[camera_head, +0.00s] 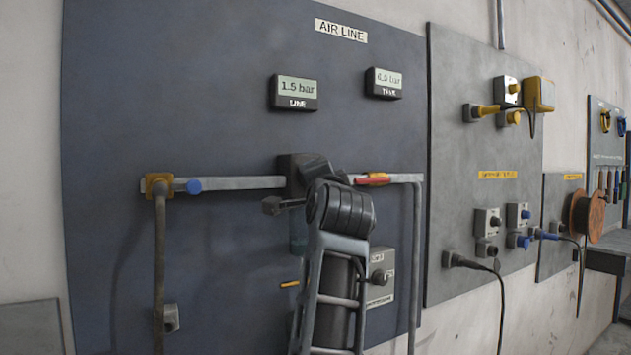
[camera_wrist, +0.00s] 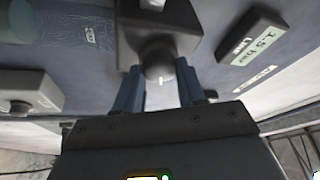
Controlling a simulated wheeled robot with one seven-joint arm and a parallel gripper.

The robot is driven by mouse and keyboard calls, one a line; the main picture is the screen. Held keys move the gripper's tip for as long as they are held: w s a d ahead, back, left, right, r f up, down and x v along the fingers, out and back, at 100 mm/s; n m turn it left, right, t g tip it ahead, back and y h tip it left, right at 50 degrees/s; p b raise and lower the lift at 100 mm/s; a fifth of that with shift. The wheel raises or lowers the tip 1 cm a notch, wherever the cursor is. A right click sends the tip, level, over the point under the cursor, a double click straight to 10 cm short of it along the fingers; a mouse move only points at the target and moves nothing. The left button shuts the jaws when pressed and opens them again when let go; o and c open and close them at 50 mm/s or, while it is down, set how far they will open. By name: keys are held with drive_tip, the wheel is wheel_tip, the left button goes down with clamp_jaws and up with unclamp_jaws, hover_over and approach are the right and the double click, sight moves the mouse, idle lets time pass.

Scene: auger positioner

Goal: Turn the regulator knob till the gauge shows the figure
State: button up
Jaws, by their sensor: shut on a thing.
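The dark regulator (camera_head: 300,168) sits on the pipe in the middle of the blue-grey panel. In the wrist view its body (camera_wrist: 160,17) carries a round dark knob (camera_wrist: 157,55) with a small white mark. My gripper (camera_wrist: 159,72) faces the knob, with one blue-grey finger on each side, shut on it. In the head view my arm hides the knob and fingertips. The LINE gauge (camera_head: 296,92) above reads 1.5 bar; it also shows in the wrist view (camera_wrist: 250,40).
The TANK gauge (camera_head: 384,82) is at upper right, its figure blurred. A red-handled valve (camera_head: 371,180) is just right of the regulator, and a blue knob (camera_head: 194,186) is on the pipe's left.

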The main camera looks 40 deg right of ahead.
idle(0.4)
drive_tip(key=o, duration=1.1)
drive_tip(key=shift+c, duration=0.2)
drive_tip(key=b+v, duration=0.2)
drive_tip(key=v, duration=0.5)
drive_tip(key=shift+s+a, duration=0.25)
drive_tip(key=shift+f, duration=0.1)
